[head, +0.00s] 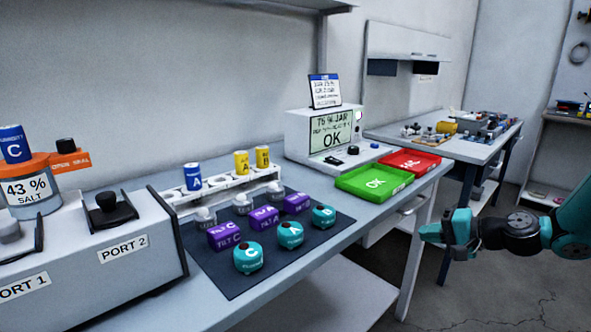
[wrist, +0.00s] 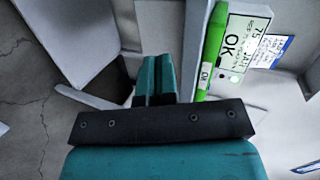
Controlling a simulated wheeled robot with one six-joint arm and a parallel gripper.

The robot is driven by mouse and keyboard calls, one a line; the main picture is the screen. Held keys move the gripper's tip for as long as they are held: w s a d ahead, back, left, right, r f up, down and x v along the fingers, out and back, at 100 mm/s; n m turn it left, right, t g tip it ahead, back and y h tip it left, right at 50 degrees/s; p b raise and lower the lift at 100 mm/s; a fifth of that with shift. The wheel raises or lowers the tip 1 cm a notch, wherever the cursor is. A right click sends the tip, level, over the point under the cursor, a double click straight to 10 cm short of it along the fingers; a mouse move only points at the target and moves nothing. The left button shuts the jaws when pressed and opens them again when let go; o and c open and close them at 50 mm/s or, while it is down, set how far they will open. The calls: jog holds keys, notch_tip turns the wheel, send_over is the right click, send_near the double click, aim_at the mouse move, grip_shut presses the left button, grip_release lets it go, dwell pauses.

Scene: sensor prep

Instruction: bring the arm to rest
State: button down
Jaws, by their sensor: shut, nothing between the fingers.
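My gripper (head: 432,230) is at the right of the head view, in the air beyond the front edge of the bench. Its teal fingers also show in the wrist view (wrist: 157,78), pressed together with nothing between them. The arm reaches in from the right edge of the head view. The gripper is apart from the bench and touches nothing that I can see.
The bench (head: 325,249) holds a dark mat (head: 215,270) with teal and purple sensors, a green OK tray (head: 374,181), a red tray (head: 411,161) and a tester (head: 305,135). A second bench (head: 470,149) stands behind. Floor (head: 500,290) around my gripper is clear.

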jog(key=s+a+r+n+g+h, duration=0.1)
jog(key=s+a+r+n+g, duration=0.35)
jog(key=s+a, duration=0.35)
jog(key=s+a+r+n+g+h, duration=0.1)
jog(key=s+a+r+n+g, duration=0.2)
jog(key=s+a+r+n, duration=0.5)
jog(key=s+a+n+g+h, duration=0.2)
jog(key=s+a+n+h, duration=0.15)
jog(key=s, duration=1.35)
notch_tip(320, 180, up, 14)
jog(key=m+p, duration=0.1)
jog(key=p, duration=1.3)
jog(key=shift+w+f, duration=0.25)
jog(key=shift+w, duration=0.1)
